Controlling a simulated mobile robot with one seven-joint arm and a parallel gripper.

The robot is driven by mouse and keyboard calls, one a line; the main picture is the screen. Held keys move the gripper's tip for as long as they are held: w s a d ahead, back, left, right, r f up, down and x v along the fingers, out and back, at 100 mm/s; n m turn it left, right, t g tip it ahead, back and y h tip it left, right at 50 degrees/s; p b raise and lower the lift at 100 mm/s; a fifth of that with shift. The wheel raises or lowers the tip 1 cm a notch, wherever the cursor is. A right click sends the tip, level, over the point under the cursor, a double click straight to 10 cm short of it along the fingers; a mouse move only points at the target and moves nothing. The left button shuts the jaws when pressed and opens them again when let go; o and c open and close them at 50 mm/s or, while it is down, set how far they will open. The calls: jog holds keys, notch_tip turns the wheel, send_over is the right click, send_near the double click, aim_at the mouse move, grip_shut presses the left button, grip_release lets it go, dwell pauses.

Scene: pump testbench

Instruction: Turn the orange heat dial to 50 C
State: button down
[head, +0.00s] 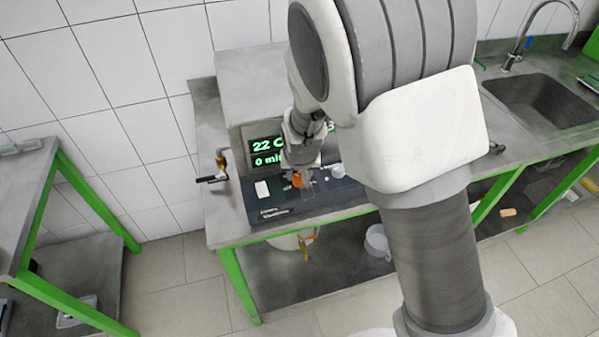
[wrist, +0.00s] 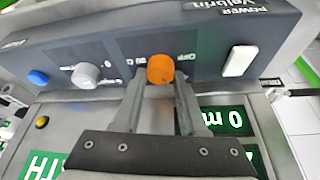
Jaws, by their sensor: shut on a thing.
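The orange heat dial (wrist: 160,69) sits on the dark front panel of the testbench, between OFF and degree markings that are partly hidden by the fingers. My gripper (wrist: 161,80) is shut on the dial, with one finger on each side. In the head view the orange dial (head: 297,180) shows just below my gripper (head: 300,176). The green display (head: 265,146) reads "22 C" with "0 mi" below it; its right part is hidden behind my arm.
A white switch (wrist: 238,61) marked POWER, a grey knob (wrist: 86,75) and a blue button (wrist: 38,78) share the panel. A valve with a black handle (head: 212,179) stands at the bench's left. A sink (head: 540,100) lies at the far right.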

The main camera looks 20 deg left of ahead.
jog(key=m+p, duration=0.1)
jog(key=m+h+p, duration=0.1)
jog(key=m, duration=0.1)
jog(key=shift+a+r+p, duration=0.1)
jog(key=shift+r+p, duration=0.15)
jog(key=shift+p, duration=0.1)
jog(key=m+h+p, duration=0.1)
jog(key=m+p, duration=0.1)
jog(key=m, duration=0.2)
jog(key=shift+h, duration=0.4)
jog(key=m+h+p, duration=0.1)
jog(key=m, duration=0.1)
jog(key=shift+a+f+m, duration=0.1)
jog(key=shift+f+m, duration=0.05)
jog(key=shift+m, duration=0.25)
jog(key=shift+f+m+g+h+p, duration=0.1)
jog(key=shift+m+g+h+p, duration=0.5)
jog(key=shift+m, duration=1)
jog(key=shift+c, duration=2.2)
grip_release()
